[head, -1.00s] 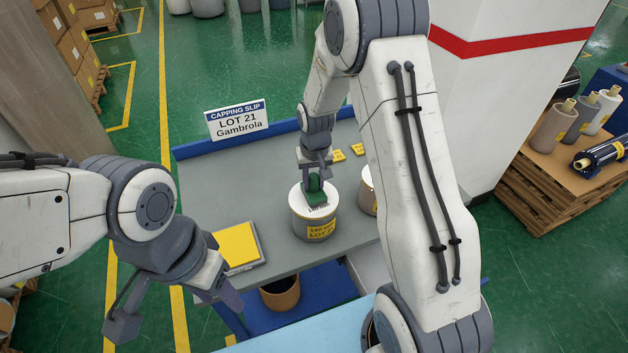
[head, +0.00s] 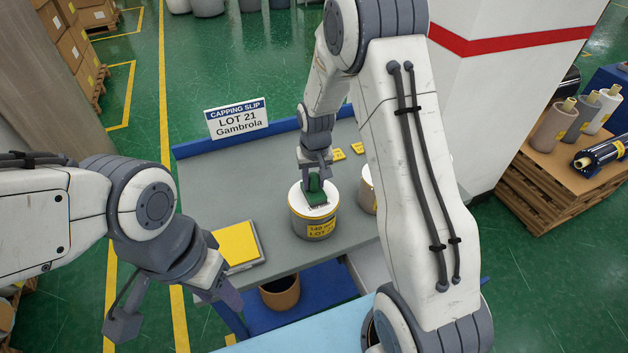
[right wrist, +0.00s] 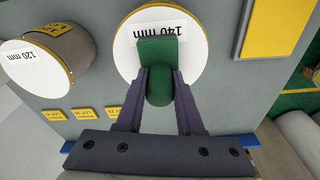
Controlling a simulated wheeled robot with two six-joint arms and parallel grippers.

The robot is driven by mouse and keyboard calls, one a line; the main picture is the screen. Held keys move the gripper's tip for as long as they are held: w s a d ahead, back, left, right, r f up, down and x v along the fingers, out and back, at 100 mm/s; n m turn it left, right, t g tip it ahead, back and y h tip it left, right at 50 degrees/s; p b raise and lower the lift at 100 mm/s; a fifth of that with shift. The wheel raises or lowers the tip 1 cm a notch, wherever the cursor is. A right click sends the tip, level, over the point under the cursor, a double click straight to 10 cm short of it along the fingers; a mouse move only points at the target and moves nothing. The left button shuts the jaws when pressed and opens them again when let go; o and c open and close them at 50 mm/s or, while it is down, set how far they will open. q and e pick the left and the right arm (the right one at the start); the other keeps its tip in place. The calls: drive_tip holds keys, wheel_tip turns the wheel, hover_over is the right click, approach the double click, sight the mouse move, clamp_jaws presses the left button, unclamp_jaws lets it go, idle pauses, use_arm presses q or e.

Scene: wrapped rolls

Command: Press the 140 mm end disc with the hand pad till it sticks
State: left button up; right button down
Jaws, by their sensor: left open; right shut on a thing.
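The 140 mm roll (head: 315,226) stands upright on the grey bench, with a yellow LOT label on its side. Its white end disc (head: 300,199) lies on top; in the right wrist view the disc (right wrist: 196,62) reads "140 mm". My right gripper (head: 315,178) is shut on the green hand pad (head: 317,190), also in the right wrist view (right wrist: 158,68). The pad is over the disc and appears to touch it; the wrist view cannot confirm contact. My left gripper (head: 180,310) is open and empty, left of the bench front.
The 120 mm roll (right wrist: 67,50) stands beside, partly hidden by my right arm in the head view. A yellow-topped pad (head: 236,245) lies front left on the bench (head: 235,180). A sign (head: 238,119) stands behind. Yellow tags (head: 338,154) lie at the back.

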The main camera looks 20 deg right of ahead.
drive_tip(key=shift+r+p, duration=2.75)
drive_tip(key=shift+r, duration=0.75)
